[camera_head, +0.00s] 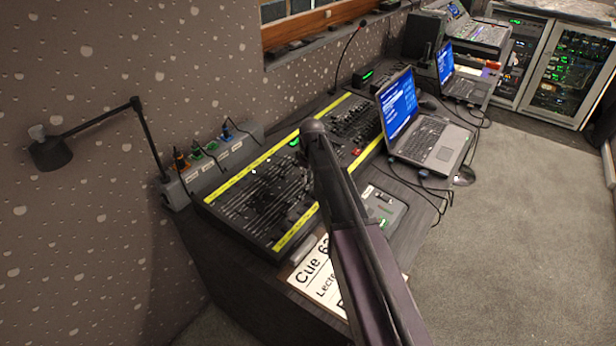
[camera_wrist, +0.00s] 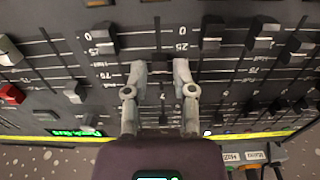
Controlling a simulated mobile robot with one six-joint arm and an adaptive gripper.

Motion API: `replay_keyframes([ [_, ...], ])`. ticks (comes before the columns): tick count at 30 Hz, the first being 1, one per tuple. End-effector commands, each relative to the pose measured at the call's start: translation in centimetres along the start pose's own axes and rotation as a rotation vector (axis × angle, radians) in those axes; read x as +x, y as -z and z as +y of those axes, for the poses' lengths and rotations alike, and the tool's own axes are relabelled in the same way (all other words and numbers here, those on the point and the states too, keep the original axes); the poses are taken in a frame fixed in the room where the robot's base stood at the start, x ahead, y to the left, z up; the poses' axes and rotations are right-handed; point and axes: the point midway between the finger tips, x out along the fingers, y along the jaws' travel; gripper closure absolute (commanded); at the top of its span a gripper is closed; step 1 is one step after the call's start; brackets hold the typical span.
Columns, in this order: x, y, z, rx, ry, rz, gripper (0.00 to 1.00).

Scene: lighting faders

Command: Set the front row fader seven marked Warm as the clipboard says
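The lighting console (camera_head: 262,172), with rows of faders between yellow label strips, stands on the desk in the head view. No label reading Warm is legible. My gripper is hidden behind my arm in the head view.
Dark fader caps (camera_wrist: 103,38) (camera_wrist: 212,32) stand close on both sides of my gripper. Pale caps and a red cap (camera_wrist: 12,94) are at left. A laptop (camera_head: 415,125) is right of the console, and a lamp (camera_head: 52,152) stands at left.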

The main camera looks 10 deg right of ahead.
Motion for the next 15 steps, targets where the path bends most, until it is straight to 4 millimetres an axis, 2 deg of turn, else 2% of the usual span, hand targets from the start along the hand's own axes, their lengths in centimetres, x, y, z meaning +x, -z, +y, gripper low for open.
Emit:
replay_keyframes([
  [8, -0.2, 0.0, 0.0, 0.0, 0.0, 0.0, 0.66],
  [15, -1.4, 0.1, 0.0, 0.0, 0.0, -0.001, 0.66],
])
